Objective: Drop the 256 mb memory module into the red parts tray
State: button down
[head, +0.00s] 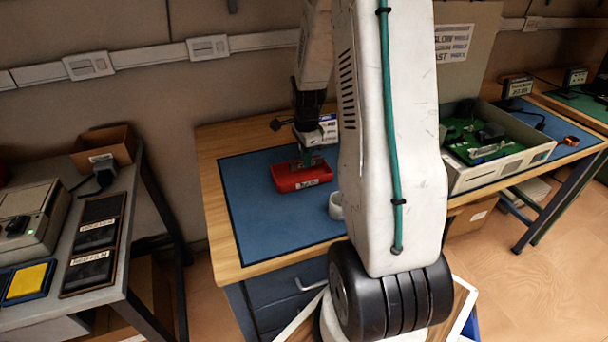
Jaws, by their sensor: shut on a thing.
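The red parts tray (287,182) sits on the blue mat of the wooden bench, left of my arm. My gripper (308,157) points down over the tray's back right part, at or just above its rim. It is shut on a small greenish piece, the memory module (307,162), whose label is too small to read. The module's lower edge is close to the tray's inside; I cannot tell whether it touches the tray.
The blue mat (265,225) has free room around the tray. A white cup-like ring (336,205) stands on it, partly behind my arm. An open case with green boards (490,165) stands at the right. A side table (75,240) with equipment is at the left.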

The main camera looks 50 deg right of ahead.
jog(key=c, duration=1.5)
grip_release()
notch_tip(320, 180, up, 8)
jog(key=shift+f, duration=0.1)
